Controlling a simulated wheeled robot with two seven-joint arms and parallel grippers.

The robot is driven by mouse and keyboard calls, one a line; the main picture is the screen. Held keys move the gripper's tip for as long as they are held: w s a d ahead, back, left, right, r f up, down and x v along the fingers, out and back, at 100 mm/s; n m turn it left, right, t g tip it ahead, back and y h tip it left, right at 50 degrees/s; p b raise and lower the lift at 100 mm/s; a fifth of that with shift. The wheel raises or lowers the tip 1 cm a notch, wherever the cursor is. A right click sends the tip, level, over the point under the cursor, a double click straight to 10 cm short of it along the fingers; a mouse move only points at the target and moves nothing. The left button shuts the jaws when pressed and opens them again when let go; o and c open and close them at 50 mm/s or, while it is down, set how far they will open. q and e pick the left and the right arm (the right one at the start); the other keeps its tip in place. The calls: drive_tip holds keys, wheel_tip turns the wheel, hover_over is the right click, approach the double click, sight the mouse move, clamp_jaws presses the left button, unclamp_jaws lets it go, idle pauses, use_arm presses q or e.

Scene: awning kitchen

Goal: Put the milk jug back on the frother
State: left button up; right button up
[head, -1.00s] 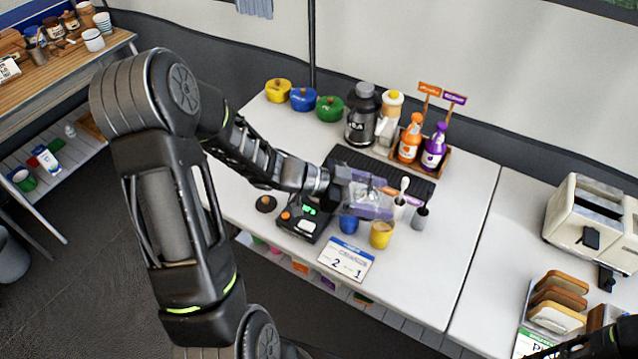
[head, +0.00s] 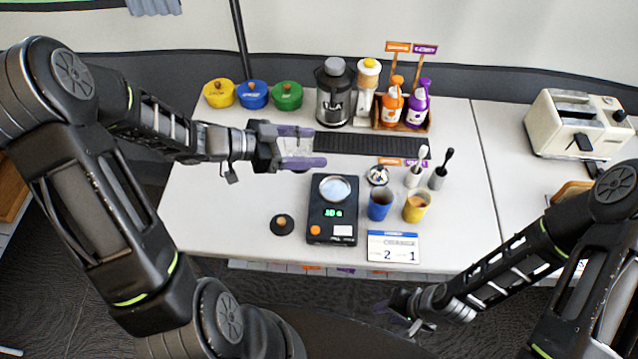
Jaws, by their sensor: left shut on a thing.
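The frother (head: 345,218) is a black base with a lit green display, standing on the white counter. A round pale disc with a grey rim shows on its top. My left gripper (head: 293,147) is above the counter, up and left of the frother. Its purple fingers are shut on a pale thing, apparently the milk jug, mostly hidden by the fingers. A black lid (head: 282,224) with an orange knob lies left of the frother. My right gripper (head: 412,312) is low, in front of the counter's front edge, and its jaws are unclear.
A blue cup (head: 380,204), a yellow cup (head: 416,207) and a calendar card (head: 393,246) stand right of the frother. A small round metal pot (head: 378,175) is near. The counter left of the frother is mostly clear.

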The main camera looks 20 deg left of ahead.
use_arm(q)
drive_tip(key=shift+a, duration=0.1)
idle(0.3)
drive_tip(key=shift+w+f+b, duration=0.1)
drive_tip(key=shift+f+b, duration=0.05)
drive_tip(key=shift+b, duration=0.2)
drive_tip(key=w+d+f+m+g+b, duration=0.1)
drive_tip(key=w+d+f+b, duration=0.2)
drive_tip(key=d+b, duration=0.4)
drive_tip(key=w+b, duration=0.1)
drive_tip(key=b, duration=0.5)
drive_tip(key=shift+d+m+g+h, duration=0.4)
drive_tip(key=shift+f+b, duration=0.85)
drive_tip(key=shift+f, duration=2.3)
